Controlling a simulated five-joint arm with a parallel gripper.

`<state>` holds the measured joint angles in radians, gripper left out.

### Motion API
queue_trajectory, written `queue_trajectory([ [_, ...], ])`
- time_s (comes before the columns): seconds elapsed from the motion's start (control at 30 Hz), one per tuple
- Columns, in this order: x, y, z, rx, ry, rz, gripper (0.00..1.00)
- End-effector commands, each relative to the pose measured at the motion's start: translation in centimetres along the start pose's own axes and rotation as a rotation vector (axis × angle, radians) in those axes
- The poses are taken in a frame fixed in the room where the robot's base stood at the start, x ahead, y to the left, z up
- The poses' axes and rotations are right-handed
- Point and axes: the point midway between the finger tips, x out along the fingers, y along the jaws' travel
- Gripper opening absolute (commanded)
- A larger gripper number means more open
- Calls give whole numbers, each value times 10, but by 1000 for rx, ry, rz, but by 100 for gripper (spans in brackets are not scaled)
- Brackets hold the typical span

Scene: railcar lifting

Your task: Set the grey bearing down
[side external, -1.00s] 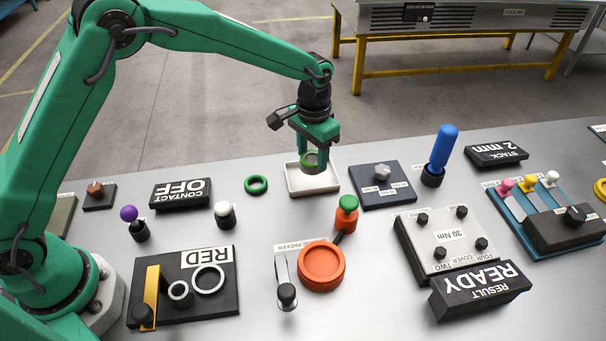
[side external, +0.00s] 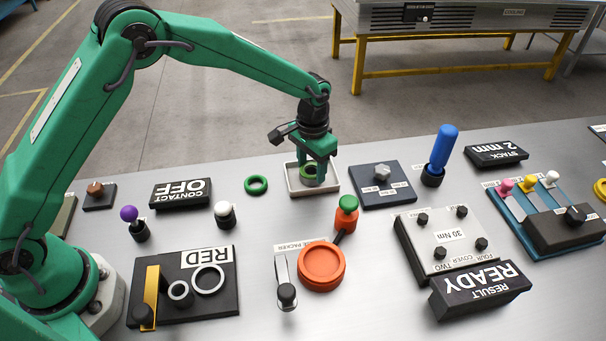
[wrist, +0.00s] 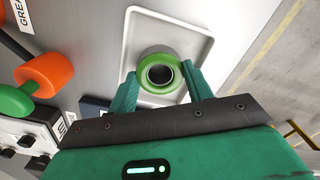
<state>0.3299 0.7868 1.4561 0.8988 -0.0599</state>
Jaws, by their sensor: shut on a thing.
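The grey bearing (wrist: 153,50), a short round piece with a green ring on its near face and a dark hole, is between my fingers in the wrist view. My gripper (side external: 309,180) is shut on it and points down into a shallow white tray (side external: 332,189). In the side view the bearing sits low inside the tray's outline, mostly behind a finger. The tray (wrist: 199,44) spreads around it in the wrist view. I cannot tell whether the bearing touches the tray floor.
A loose green ring (side external: 256,184) lies left of the tray. An orange and green knob (side external: 346,216) stands in front, with an orange round dish (side external: 322,269) nearer.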

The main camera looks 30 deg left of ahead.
Motion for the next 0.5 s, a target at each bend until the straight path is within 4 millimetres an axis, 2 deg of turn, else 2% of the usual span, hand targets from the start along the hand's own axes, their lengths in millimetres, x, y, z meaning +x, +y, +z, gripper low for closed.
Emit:
queue_trajectory([
  [0.23, 3, 0, 0, 0, 1, 0, 32],
  [0.27, 3, 0, 0, 0, 0, 0, 56],
  [0.3, 3, 0, 0, 0, 0, 0, 59],
  [0.5, 3, 0, 0, 0, 0, 0, 59],
])
